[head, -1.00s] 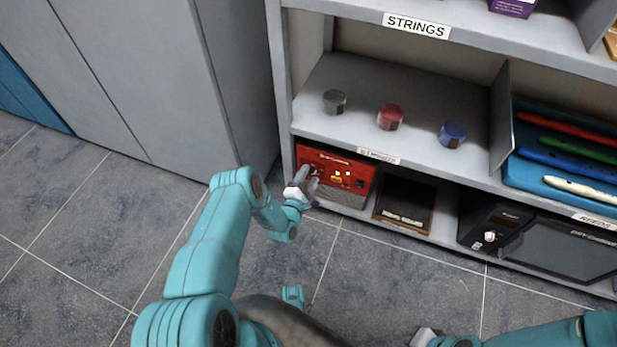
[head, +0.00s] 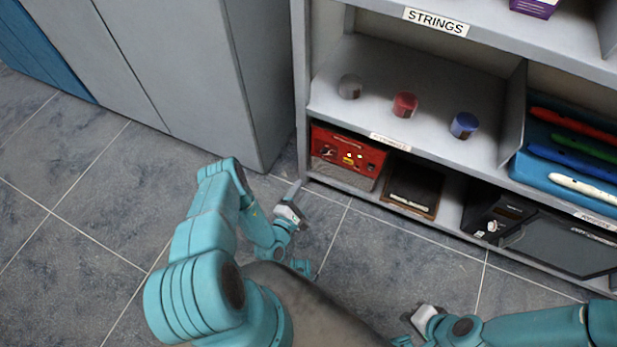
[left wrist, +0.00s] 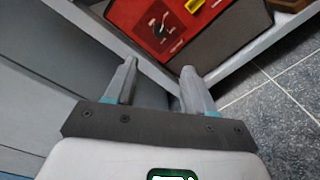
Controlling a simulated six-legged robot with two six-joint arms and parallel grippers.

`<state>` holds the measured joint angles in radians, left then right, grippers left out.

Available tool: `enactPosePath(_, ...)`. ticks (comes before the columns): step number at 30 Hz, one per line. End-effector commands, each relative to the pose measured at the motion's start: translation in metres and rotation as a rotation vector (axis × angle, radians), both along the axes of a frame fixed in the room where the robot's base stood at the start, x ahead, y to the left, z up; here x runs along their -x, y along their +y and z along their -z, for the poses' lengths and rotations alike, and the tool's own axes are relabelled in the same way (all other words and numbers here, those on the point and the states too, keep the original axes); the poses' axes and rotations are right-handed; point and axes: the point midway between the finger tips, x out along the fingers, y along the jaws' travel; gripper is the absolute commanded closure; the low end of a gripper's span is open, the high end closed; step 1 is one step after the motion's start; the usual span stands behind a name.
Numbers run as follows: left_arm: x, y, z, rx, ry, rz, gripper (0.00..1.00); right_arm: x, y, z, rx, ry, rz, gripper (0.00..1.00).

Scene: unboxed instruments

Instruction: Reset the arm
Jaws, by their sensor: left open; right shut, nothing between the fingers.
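My left arm comes in from the left in the head view. Its gripper (head: 291,211) is over the floor in front of the shelf's lower left end, apart from the red device (head: 346,157). In the left wrist view the left gripper (left wrist: 158,82) has its two fingers spread with nothing between them. The red device (left wrist: 165,25) with its dial and yellow label shows beyond the fingers. My right gripper (head: 418,315) is low in the head view, above the floor at the end of the right arm. It is shut and empty.
The shelf (head: 400,229) holds the red device, a dark framed tablet (head: 413,190) and a black oven-like unit (head: 545,235) on its bottom level. Grey, red and blue knobs and a blue tray (head: 522,160) sit above. Grey cabinets (head: 190,70) stand at left. The floor (head: 90,230) is clear.

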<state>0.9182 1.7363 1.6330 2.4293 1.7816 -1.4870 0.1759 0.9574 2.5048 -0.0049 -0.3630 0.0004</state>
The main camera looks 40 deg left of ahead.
Motion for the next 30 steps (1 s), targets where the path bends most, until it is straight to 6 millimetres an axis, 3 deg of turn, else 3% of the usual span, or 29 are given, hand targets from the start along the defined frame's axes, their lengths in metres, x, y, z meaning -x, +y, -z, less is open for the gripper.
enactPosePath(6,0.009,-0.002,-0.001,0.000,-0.001,-0.001,0.46,0.000,0.000,-0.002,0.000,0.000,0.000,1.00)
enactPosePath(22,0.005,-0.009,-0.002,0.020,-0.002,0.036,0.46,0.000,0.000,-0.002,0.000,0.000,0.000,1.00)
enactPosePath(23,0.002,-0.016,-0.004,0.038,0.000,0.067,0.46,0.000,0.000,-0.002,0.000,0.000,0.000,1.00)
enactPosePath(26,-0.011,-0.060,-0.015,0.151,0.016,0.277,0.46,0.000,0.000,-0.002,0.000,0.000,0.000,1.00)
enactPosePath(28,-0.014,-0.110,-0.029,0.257,0.058,0.508,0.46,0.000,0.000,-0.002,0.000,0.000,0.000,1.00)
enactPosePath(30,0.000,-0.165,-0.045,0.351,0.138,0.777,0.46,0.000,0.000,-0.002,0.000,0.000,0.000,1.00)
